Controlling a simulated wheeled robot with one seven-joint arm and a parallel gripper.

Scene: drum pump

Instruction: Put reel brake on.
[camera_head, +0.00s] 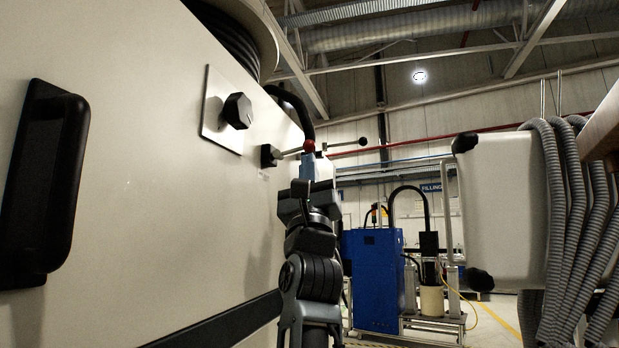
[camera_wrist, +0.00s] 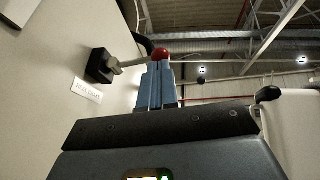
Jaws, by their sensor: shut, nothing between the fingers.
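The reel brake lever has a black mount (camera_head: 268,156) on the pale panel and a rod reaching right to a red ball (camera_head: 309,146). In the wrist view the mount (camera_wrist: 100,65) and the red ball (camera_wrist: 160,54) also show, above a small label (camera_wrist: 87,90) that seems to read "REEL BRAKE". My gripper (camera_head: 311,160) points up with its blue-grey fingers shut and empty. The fingertips (camera_wrist: 158,68) appear right below the red ball; whether they touch it I cannot tell.
A black knob (camera_head: 238,111) on a square plate and a large black handle (camera_head: 42,180) sit on the panel to the left. A thin rod with a black ball (camera_head: 363,141) shows right of the red ball. A white box (camera_head: 500,205) with grey hoses (camera_head: 575,220) stands right.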

